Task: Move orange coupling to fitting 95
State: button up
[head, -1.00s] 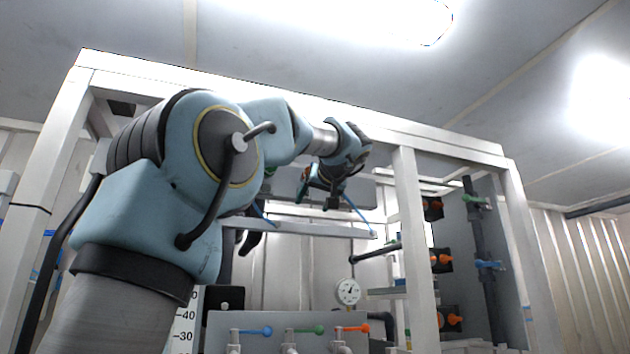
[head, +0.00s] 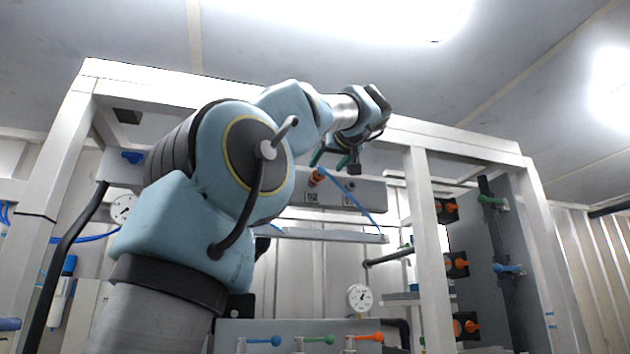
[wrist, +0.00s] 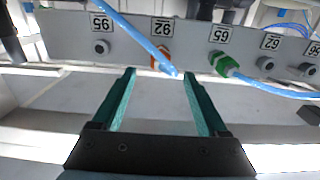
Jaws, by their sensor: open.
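The orange coupling (wrist: 160,58) sits on the grey panel at the fitting whose label (wrist: 162,26) seems to read 92. A blue hose (wrist: 137,35) runs from it across the wrist view. It also shows in the head view (head: 316,177), beside my gripper (head: 345,162). Fitting 95 (wrist: 101,47), as its label seems to read, is a bare stub left of the orange coupling in the wrist view. My gripper (wrist: 158,74) is open and empty. Its two green fingers point at the panel, short of the orange coupling, which lies between their lines.
A green coupling (wrist: 222,62) with a blue hose is right of the orange one. Bare fittings (wrist: 265,63) continue further right. A pale rail (head: 325,234) runs below the panel, and a white frame post (head: 427,250) stands right of my gripper.

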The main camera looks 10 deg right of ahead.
aim_at(321, 173)
jog(key=w, duration=0.2)
jog(key=w+p, duration=0.1)
jog(key=w, duration=0.2)
jog(key=w+a, duration=0.1)
jog(key=w, duration=0.2)
jog(key=shift+c, duration=0.3)
dwell(1.1)
grip_shut()
dwell(0.4)
jog(key=shift+s+f, duration=0.1)
dwell(0.3)
jog(key=shift+s+d+b, duration=0.2)
jog(key=shift+s+b, duration=0.45)
jog(key=shift+s, duration=0.8)
jog(key=shift+s+d+b, duration=0.15)
jog(key=shift+s+b, duration=0.5)
jog(key=shift+s, duration=0.8)
jog(key=shift+d, duration=0.1)
